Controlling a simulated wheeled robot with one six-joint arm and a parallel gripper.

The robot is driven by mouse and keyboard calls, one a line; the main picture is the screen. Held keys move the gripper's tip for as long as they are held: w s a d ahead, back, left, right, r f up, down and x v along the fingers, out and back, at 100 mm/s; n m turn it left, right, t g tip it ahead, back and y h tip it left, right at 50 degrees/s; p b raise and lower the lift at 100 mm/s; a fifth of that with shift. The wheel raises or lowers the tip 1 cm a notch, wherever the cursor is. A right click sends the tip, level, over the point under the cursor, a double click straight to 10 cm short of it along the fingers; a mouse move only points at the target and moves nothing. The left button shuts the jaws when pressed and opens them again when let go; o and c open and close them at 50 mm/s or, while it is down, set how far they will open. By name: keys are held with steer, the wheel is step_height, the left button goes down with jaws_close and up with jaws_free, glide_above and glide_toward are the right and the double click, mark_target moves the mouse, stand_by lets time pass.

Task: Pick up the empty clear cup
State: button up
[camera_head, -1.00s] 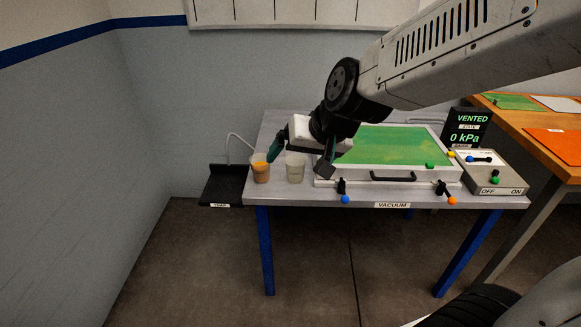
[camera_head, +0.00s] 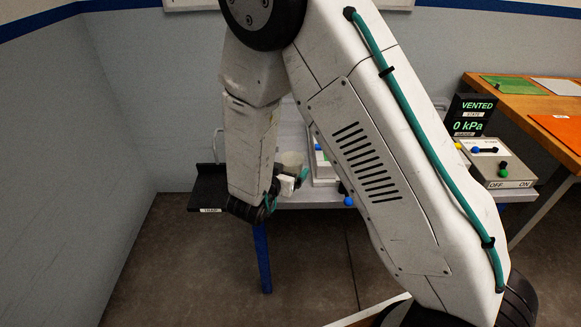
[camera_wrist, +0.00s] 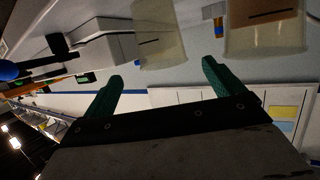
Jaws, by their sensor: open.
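The empty clear cup (camera_head: 292,158) stands on the grey table in the head view, its lower part hidden by my gripper. It shows in the wrist view (camera_wrist: 160,35), which looks upside down, as a pale translucent cup. My gripper (camera_wrist: 163,70) is open, its two teal fingers apart with nothing between them. The cup lies just beyond the fingertips, roughly in line with the gap. In the head view my gripper (camera_head: 288,184) is low at the table's front edge, in front of the cup. I cannot tell whether a finger touches it.
A second cup with orange-brown contents (camera_wrist: 272,18) stands close beside the clear cup in the wrist view; my arm hides it in the head view. The vacuum chamber (camera_head: 322,168) is close on the cup's right. A black tray (camera_head: 207,188) is left; the switch box (camera_head: 497,160) is right.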

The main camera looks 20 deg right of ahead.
mark_target(296, 157)
steer(key=x, duration=0.6)
steer(key=shift+w+d+f, duration=0.1)
steer(key=shift+w, duration=0.35)
steer(key=c, duration=1)
